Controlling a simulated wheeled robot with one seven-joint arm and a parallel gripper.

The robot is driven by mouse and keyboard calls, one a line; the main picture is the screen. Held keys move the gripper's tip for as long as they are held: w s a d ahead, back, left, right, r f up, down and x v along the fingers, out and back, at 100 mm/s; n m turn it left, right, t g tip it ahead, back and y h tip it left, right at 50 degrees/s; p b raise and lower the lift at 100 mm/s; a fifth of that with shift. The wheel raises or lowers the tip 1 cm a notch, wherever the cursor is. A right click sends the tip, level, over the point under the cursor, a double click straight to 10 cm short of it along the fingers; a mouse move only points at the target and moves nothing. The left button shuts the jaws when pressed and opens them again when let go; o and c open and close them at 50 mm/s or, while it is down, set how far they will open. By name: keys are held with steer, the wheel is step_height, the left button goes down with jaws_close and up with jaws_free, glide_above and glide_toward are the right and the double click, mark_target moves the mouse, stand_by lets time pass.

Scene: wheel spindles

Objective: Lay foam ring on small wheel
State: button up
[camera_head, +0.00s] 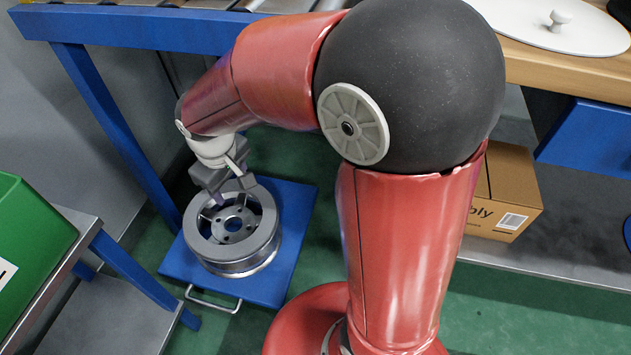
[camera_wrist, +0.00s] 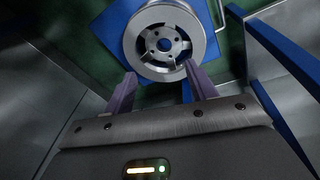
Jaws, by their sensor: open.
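A silver spoked wheel (camera_head: 234,225) lies flat on a blue platform (camera_head: 292,212) on the floor; it also shows in the wrist view (camera_wrist: 164,44). A flat, matte grey band (camera_head: 267,222) runs around its upper rim. It looks like the foam ring lying on the wheel, but I cannot tell it surely from the rim. My gripper (camera_head: 233,191) is open at the wheel's far edge in the head view. In the wrist view its purple-grey fingers (camera_wrist: 161,72) stand apart near the wheel's lower edge, with nothing held between them. Any contact with the band is unclear.
A green bin (camera_head: 35,240) on a metal stand is at the left. A blue-framed roller conveyor (camera_head: 140,28) is behind. A wooden table (camera_head: 560,70) with a white knobbed disc (camera_head: 555,25) is at upper right, above a cardboard box (camera_head: 508,195). My arm hides part of the middle.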

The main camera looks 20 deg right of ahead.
steer(key=s+d+r+m+t, duration=0.1)
steer(key=s+d+r+m, duration=0.2)
steer(key=s+d+r, duration=0.2)
steer(key=s+d+r+m+t, duration=0.2)
steer(key=s+d+r+m, duration=0.2)
steer(key=s, duration=0.6)
steer(key=d+r, duration=0.2)
steer(key=d, duration=0.1)
steer(key=shift+s+d+t, duration=0.3)
steer(key=shift+s+d, duration=0.05)
